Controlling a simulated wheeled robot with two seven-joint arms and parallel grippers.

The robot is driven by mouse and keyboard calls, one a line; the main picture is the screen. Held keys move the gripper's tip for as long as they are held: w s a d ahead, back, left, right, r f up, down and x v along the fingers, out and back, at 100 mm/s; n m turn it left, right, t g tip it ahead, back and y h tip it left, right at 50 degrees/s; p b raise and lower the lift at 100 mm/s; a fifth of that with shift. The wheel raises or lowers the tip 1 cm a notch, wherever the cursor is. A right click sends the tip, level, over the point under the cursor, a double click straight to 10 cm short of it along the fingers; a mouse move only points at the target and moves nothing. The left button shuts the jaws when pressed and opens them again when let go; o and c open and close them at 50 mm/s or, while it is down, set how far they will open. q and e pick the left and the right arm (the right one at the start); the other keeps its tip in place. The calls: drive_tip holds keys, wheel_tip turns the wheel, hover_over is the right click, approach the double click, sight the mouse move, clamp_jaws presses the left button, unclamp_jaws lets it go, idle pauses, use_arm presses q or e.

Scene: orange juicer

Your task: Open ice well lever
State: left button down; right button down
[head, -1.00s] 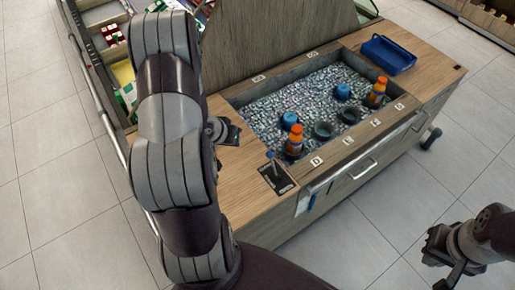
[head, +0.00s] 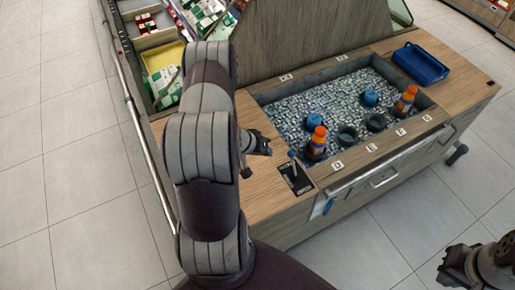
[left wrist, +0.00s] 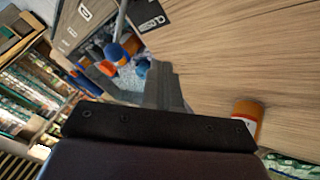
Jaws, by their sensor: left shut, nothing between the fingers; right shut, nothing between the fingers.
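The ice well lever (head: 293,163) is a small handle standing up from a black labelled plate (head: 297,181) on the wooden counter, at the near left corner of the ice well (head: 335,90). The lever (left wrist: 120,24) and the plate (left wrist: 147,14) also show near the top of the left wrist view. My left gripper (head: 264,147) is shut and empty above the counter, a little left of the lever and apart from it. Its fingers (left wrist: 135,84) show in the left wrist view. My right gripper (head: 447,268) is shut and empty at the lower right, away from the counter.
Two orange-topped bottles (head: 316,143) (head: 405,100) and several blue and dark cups stand in the ice. A blue tray (head: 421,64) lies at the far right. A tall wooden panel (head: 310,35) rises behind the well. Bins of cartons (head: 160,70) stand left.

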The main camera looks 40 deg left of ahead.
sight(293, 164)
use_arm(q)
drive_tip(key=w+d, duration=0.2)
drive_tip(key=shift+w+d+f, duration=0.1)
drive_tip(key=shift+d+f, duration=0.05)
drive_tip(key=shift+d, duration=0.25)
drive_tip(key=shift+w+d+p, duration=0.25)
drive_tip(key=shift+d+p, duration=0.05)
drive_tip(key=shift+d, duration=0.05)
use_arm(e)
drive_tip(key=shift+r, duration=0.2)
drive_tip(key=shift+f, duration=0.1)
use_arm(q)
drive_tip(key=shift+d+b, duration=0.1)
drive_tip(key=shift+b, duration=0.2)
drive_tip(key=shift+s+d+r+y+b, duration=0.2)
drive_tip(key=shift+d+y+b, duration=0.1)
drive_tip(key=shift+y, duration=0.1)
use_arm(e)
drive_tip(key=shift+s+d+f, duration=0.2)
drive_tip(key=shift+d+f, duration=0.15)
drive_tip(key=shift+f, duration=0.3)
